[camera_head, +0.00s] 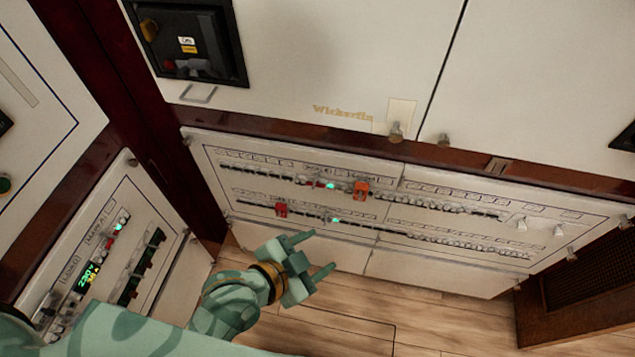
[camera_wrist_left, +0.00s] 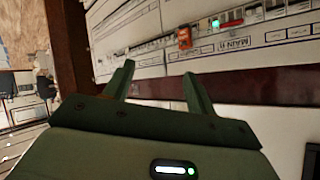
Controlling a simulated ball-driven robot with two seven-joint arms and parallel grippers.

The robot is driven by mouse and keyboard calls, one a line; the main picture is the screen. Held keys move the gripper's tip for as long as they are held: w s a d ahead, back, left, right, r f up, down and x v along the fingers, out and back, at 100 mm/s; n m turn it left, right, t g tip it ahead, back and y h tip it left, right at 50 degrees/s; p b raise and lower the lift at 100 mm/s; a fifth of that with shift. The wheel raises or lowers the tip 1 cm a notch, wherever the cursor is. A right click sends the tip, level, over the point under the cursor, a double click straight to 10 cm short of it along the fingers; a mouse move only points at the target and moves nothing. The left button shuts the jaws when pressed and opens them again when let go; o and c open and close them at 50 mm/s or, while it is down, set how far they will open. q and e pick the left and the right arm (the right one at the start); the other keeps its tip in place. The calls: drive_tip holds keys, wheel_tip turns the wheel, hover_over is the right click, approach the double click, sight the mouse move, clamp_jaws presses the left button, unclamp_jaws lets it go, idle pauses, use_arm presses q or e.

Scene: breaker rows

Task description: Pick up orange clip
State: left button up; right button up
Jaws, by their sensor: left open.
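The orange clip (camera_head: 361,190) sits on the upper breaker row of the wide white panel, to the right of a green light. It also shows in the left wrist view, where the orange clip (camera_wrist_left: 184,39) is above and beyond the fingertips. My left gripper (camera_head: 320,253) is open and empty, below and left of the clip in the head view and apart from it. Its two fingers (camera_wrist_left: 160,73) point toward the panel in the wrist view. My right gripper is not in view.
A red clip (camera_head: 281,210) is on the lower breaker row (camera_head: 430,236). A side panel (camera_head: 105,250) with a lit display stands at the left. A dark red rail (camera_head: 400,150) runs above the wide panel. Bare wooden floor (camera_head: 400,310) lies below.

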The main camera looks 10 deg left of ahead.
use_arm(q)
drive_tip(key=w+d+r+n+t+h, duration=0.1)
drive_tip(key=w+d+r+t+h, duration=0.2)
drive_tip(key=d+r, duration=0.3)
drive_tip(key=n+t+y, duration=0.2)
drive_tip(key=n+y, duration=0.8)
approach(360, 195)
drive_tip(key=b+x, duration=0.4)
drive_tip(key=x, duration=0.1)
drive_tip(key=shift+w+f+b, duration=0.15)
drive_tip(key=shift+f+b, duration=0.1)
drive_tip(key=shift+b, duration=0.05)
drive_tip(key=b+x, duration=0.3)
drive_tip(key=x, duration=0.2)
drive_tip(key=shift+w, duration=0.3)
drive_tip(key=shift+r, duration=0.15)
drive_tip(key=c, duration=1.1)
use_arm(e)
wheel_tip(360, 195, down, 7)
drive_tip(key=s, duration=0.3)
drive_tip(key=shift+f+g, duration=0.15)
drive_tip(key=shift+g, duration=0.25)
